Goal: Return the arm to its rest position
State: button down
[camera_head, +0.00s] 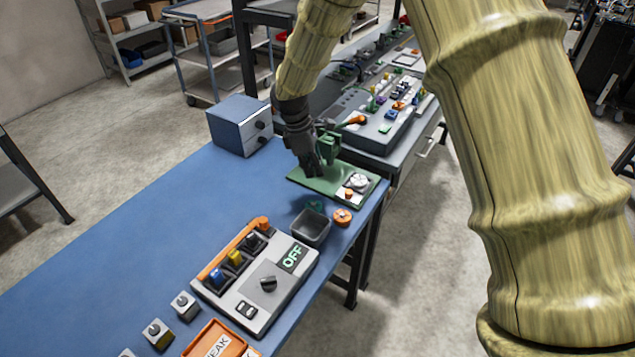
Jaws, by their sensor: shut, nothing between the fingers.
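My arm (535,150) shows as thick yellow-green, wood-grained links at the right and top of the head view. It bends over the top and comes down to my gripper (312,168), which is dark. The gripper points down over a green board (325,187) on the blue table. It is shut with nothing held. Its tips are close to the board, next to a green upright fixture (329,145); I cannot tell whether they touch either one.
The blue table (120,235) holds a blue-grey box (240,125), a dark bin (311,228), a grey panel reading OFF (262,290) and an orange tray (218,342). Beyond is a bench console (375,112) with small coloured parts. The table's left side is clear.

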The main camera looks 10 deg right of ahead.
jog(key=shift+v, duration=1.35)
